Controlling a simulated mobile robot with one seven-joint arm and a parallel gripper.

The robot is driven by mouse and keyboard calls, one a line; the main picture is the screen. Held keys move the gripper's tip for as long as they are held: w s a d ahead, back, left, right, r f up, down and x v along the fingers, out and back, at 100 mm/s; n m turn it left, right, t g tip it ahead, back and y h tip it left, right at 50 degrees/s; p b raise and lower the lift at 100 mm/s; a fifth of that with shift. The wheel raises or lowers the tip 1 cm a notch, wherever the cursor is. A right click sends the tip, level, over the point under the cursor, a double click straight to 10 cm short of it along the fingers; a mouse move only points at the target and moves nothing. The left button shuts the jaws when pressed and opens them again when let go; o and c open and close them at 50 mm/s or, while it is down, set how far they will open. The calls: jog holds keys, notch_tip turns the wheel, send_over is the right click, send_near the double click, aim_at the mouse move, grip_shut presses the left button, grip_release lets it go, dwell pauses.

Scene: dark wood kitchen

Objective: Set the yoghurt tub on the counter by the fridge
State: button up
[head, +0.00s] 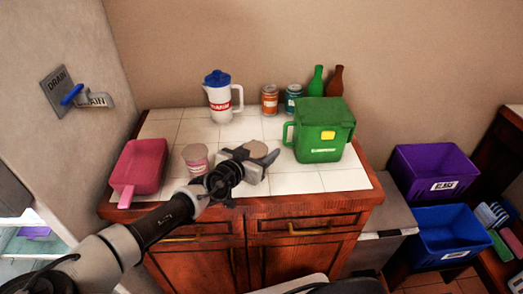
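A small pink tub (195,158) with a label stands upright on the white-tiled counter (190,130), left of my gripper; it may be the yoghurt tub. My gripper (256,154) is over the middle of the counter, its dark fingers spread apart. A tan, round-topped thing (257,149) shows between or just beyond the fingers. Its lower part is hidden by the gripper, and I cannot tell whether the fingers touch it. No fridge is clearly recognisable; a pale, lit opening (38,240) shows at the far left.
A pink scoop-like container (143,164) lies at the counter's left. A white jug (220,102), two cans, two bottles and a green lidded pitcher (323,130) stand behind and right. Purple (436,170) and blue (444,235) bins are at the right. The front right counter strip is clear.

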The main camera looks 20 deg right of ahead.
jog(key=shift+o, duration=1.4)
jog(key=shift+r, duration=0.2)
jog(key=v, duration=1.1)
jog(key=shift+a+r, duration=0.1)
jog(key=shift+a, duration=0.05)
jog(key=shift+s+a+r, duration=0.1)
jog(key=shift+s+a, duration=0.1)
jog(key=shift+s, duration=0.1)
